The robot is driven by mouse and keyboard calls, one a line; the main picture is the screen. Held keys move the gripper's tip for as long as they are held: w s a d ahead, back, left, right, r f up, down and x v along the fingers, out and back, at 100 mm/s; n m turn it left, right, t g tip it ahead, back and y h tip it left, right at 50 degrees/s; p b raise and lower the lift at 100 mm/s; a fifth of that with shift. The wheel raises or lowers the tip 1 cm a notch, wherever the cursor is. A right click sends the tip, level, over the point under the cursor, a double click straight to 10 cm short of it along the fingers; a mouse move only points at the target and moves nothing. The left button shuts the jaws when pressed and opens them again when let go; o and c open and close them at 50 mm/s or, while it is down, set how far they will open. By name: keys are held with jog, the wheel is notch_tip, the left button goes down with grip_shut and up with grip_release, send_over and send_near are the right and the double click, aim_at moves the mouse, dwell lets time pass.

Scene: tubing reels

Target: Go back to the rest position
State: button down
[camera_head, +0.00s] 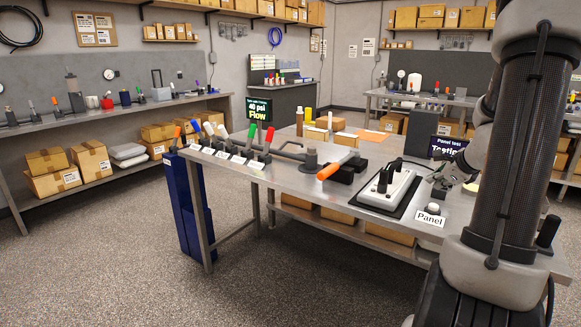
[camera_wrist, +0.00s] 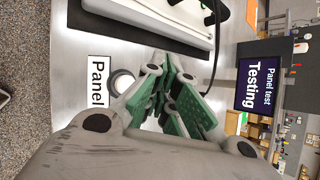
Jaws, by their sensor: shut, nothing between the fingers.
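My gripper (camera_head: 447,184) is above the right part of the metal workbench, to the right of the white panel box. In the wrist view my gripper (camera_wrist: 176,98) shows its green-padded fingers drawn together with nothing between them. A round white-topped knob (camera_wrist: 122,84) and a "Panel" label (camera_wrist: 97,82) lie just beyond the fingers. The head view shows the same knob (camera_head: 432,208) and label (camera_head: 430,219) near the bench's front edge. My arm stands at the right of the head view and hides part of the bench behind it.
The white panel box (camera_head: 402,186) with black levers sits on a dark mat. Left along the bench (camera_head: 290,183) are an orange-handled valve (camera_head: 333,168) and several coloured levers. A "Testing" screen (camera_head: 447,148) stands behind my gripper. Open floor (camera_head: 130,255) lies at left.

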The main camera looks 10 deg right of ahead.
jog(key=shift+a+n, duration=0.15)
jog(key=shift+n, duration=0.15)
jog(key=s+a+n+g+y, duration=0.4)
jog(key=s+a+n, duration=0.8)
jog(key=a+n, duration=0.1)
jog(key=s+a+r+n+h, duration=0.2)
jog(key=s+a+r+n, duration=0.8)
jog(key=n, duration=0.5)
jog(key=a+r, duration=0.1)
jog(key=a, duration=0.1)
jog(key=shift+s+a+g+h, duration=0.15)
jog(key=shift+a+g+h, duration=0.15)
jog(key=shift+g+h, duration=0.1)
